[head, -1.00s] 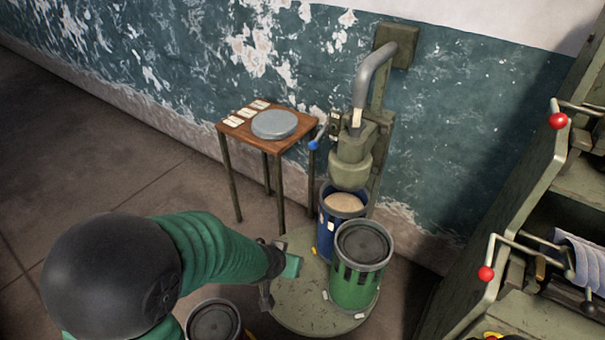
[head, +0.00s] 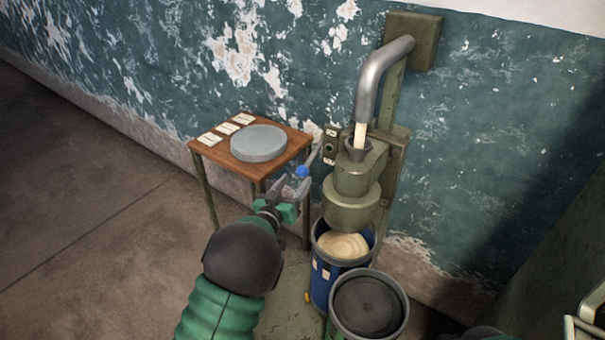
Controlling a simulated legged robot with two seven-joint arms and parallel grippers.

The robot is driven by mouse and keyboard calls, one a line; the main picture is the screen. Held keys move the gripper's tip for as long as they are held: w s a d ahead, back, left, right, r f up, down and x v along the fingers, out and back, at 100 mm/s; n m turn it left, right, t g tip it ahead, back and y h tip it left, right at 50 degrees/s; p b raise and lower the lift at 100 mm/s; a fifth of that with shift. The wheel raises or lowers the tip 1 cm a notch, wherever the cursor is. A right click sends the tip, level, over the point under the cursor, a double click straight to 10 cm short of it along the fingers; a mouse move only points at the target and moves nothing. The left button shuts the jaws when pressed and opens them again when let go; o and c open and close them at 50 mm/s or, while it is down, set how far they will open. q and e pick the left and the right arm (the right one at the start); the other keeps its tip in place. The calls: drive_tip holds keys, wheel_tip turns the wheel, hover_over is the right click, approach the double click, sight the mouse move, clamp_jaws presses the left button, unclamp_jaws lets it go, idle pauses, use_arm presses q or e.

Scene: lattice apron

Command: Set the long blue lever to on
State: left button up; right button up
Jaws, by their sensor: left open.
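The long lever shows as a thin grey rod with a blue ball knob (head: 302,171) at its lower end. It slopes down and left from a small switch plate (head: 330,146) on the side of the green machine. The plate has small labels that I cannot read. My left gripper (head: 291,182) is open, with its fingertips right at the blue knob from below and left. I cannot tell whether a finger touches the knob. My right gripper is not in view.
A small wooden table (head: 218,155) with a grey round lid (head: 258,143) and white cards stands just left of the lever. The machine's spout (head: 350,210) hangs over a blue bin (head: 326,283) of pale material. A bin with a dark top (head: 369,303) stands in front.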

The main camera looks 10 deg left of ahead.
sight(299, 176)
use_arm(q)
drive_tip(key=w, duration=0.3)
drive_tip(key=w+d, duration=0.1)
drive_tip(key=w, duration=0.1)
drive_tip(key=shift+w+f, duration=0.35)
drive_tip(key=shift+f, duration=0.05)
drive_tip(key=shift+w+a+r, duration=0.1)
drive_tip(key=shift+w, duration=0.25)
drive_tip(key=c, duration=0.4)
clamp_jaws()
